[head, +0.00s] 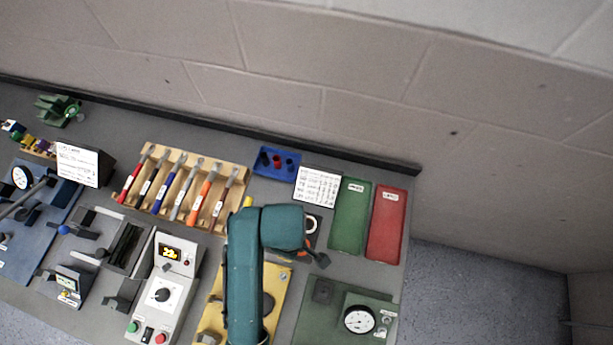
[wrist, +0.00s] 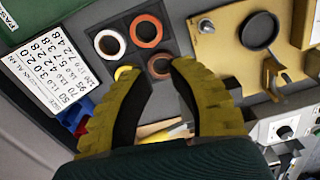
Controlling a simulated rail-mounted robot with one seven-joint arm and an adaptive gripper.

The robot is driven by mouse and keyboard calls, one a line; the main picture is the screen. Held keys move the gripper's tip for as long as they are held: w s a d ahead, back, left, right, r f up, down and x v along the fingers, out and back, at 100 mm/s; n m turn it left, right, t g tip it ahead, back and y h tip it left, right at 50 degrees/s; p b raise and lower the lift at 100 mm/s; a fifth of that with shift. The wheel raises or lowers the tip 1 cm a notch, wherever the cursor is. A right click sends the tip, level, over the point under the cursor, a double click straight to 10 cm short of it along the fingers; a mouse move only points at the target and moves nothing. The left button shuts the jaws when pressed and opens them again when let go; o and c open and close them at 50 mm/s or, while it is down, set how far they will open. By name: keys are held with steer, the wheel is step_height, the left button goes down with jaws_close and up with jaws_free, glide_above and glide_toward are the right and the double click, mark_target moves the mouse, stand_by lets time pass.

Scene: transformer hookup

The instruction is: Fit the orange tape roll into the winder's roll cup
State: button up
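An orange tape roll (wrist: 146,30) lies in the upper right pocket of a black tray (wrist: 129,51) in the wrist view. A white roll (wrist: 109,43), a yellow roll (wrist: 126,74) and a darker reddish roll (wrist: 159,66) lie in the other pockets. The winder is a yellow plate (wrist: 225,45) with a dark round cup (wrist: 261,31) that looks empty, right of the tray. My gripper (wrist: 156,77) is open and empty, its fingertips apart near the yellow and reddish rolls.
A white printed card (wrist: 48,75) stands beside the tray. Green (head: 350,215) and red (head: 387,222) bins lie to its right in the head view, with a tool rack (head: 186,185) to the left. A gauge box (head: 345,312) and a control box (head: 163,292) flank the winder.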

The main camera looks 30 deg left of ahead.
step_height(320, 180, down, 9)
steer(key=shift+d+f, duration=0.1)
steer(key=shift+f, duration=0.05)
steer(key=f, duration=0.2)
steer(key=d+f, duration=0.1)
steer(key=f, duration=0.1)
steer(key=shift+w+f, duration=0.2)
steer(key=shift+f, duration=0.6)
steer(key=shift+c, duration=0.3)
jaws_close()
